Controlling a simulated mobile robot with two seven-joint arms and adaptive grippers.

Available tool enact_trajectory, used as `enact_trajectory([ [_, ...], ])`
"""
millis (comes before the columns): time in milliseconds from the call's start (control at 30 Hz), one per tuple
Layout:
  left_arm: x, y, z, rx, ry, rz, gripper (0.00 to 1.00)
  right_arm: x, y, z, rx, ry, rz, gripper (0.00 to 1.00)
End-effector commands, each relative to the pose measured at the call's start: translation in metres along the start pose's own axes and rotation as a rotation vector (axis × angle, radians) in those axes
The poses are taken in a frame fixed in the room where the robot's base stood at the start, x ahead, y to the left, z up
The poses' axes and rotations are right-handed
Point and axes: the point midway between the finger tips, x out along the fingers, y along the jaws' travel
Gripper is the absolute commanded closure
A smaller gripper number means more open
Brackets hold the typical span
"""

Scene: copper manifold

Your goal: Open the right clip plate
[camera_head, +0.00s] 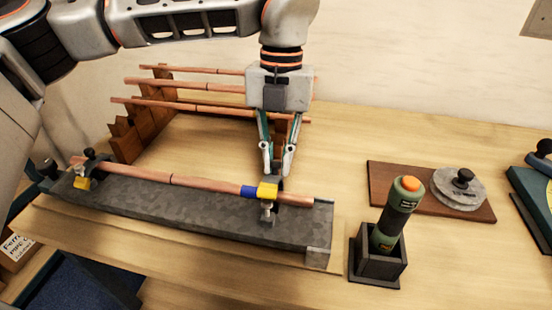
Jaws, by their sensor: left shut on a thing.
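A grey channel-shaped fixture (190,208) lies along the front of the table with a copper pipe (210,183) along its top. The right clip plate (267,190) is yellow and sits over the pipe near its right end, beside a blue band (248,191). My left gripper (278,171) points down just behind this clip, its fingertips close together on the clip's dark rear part, which they mostly hide. The left clip (83,183) is yellow with a black knob, near the pipe's left end. My right gripper is not in view.
A wooden rack (145,128) holding several copper pipes stands behind. A green tool with an orange top (400,205) stands in a dark holder (378,264) at right. A brown board (390,184) carries a grey disc (459,187). Table between rack and fixture is mostly clear.

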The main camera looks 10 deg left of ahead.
Motion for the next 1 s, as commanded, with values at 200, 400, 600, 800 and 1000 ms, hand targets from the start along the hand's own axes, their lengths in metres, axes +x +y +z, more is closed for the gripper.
enact_trajectory([
  [200, 0.002, 0.0, 0.001, 0.0, 0.0, 0.001, 1.0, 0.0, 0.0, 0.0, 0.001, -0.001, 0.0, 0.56],
  [400, 0.002, 0.001, 0.004, -0.002, 0.029, 0.002, 1.0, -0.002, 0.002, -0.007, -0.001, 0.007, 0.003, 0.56],
  [600, 0.004, 0.0, 0.009, -0.003, 0.097, 0.004, 1.0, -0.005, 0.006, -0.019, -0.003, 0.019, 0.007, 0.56],
  [800, 0.006, 0.0, 0.012, 0.001, 0.133, 0.003, 1.0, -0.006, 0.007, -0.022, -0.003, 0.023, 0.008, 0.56],
  [1000, 0.007, 0.0, 0.012, 0.001, 0.135, 0.003, 1.0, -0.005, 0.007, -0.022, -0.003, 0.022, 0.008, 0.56],
])
